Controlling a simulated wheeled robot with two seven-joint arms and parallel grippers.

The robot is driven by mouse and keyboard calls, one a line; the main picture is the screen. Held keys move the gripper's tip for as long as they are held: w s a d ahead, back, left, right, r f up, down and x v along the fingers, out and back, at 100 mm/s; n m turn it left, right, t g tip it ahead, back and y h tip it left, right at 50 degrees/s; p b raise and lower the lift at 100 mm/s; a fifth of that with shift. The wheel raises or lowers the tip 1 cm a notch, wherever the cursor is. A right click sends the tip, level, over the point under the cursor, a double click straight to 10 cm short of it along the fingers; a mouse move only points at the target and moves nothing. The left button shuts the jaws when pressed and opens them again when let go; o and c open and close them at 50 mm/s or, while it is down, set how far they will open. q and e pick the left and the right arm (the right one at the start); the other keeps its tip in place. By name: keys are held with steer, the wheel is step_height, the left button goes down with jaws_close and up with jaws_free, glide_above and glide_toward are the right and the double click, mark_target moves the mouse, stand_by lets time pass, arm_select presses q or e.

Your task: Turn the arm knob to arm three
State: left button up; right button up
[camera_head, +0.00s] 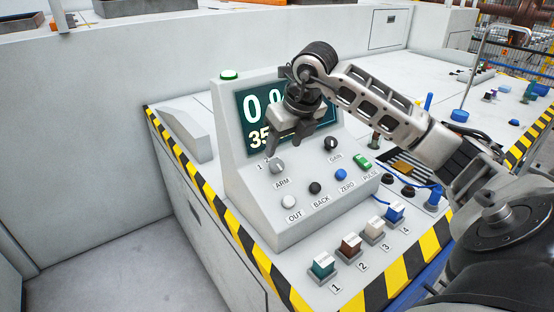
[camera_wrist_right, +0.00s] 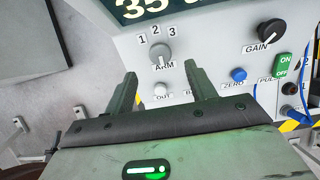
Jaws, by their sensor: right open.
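The grey ARM knob (camera_head: 277,166) is on the sloped face of the console (camera_head: 235,160), under the display (camera_head: 252,118). In the right wrist view, the ARM knob (camera_wrist_right: 160,53) has labels 1, 2 and 3 (camera_wrist_right: 155,30) above it. I cannot tell for sure which number its pointer faces. My right gripper (camera_head: 288,145) is open and empty, just above the knob, hiding part of the display and labels 2 and 3 in the head view. In the wrist view its fingertips (camera_wrist_right: 160,76) are apart, with the knob just beyond the gap. My left gripper is not in view.
The GAIN knob (camera_head: 331,143), green PULSE switch (camera_head: 362,160), blue ZERO button (camera_head: 341,174), black BACK button (camera_head: 315,187) and white OUT button (camera_head: 288,202) are close by. Several numbered coloured blocks (camera_head: 349,246) stand in front. Blue cables are at the right.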

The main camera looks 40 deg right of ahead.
mark_target(277, 163)
steer(key=x, duration=0.6)
steer(key=shift+w+f, duration=0.15)
steer(key=shift+f, duration=0.1)
steer(key=c, duration=1)
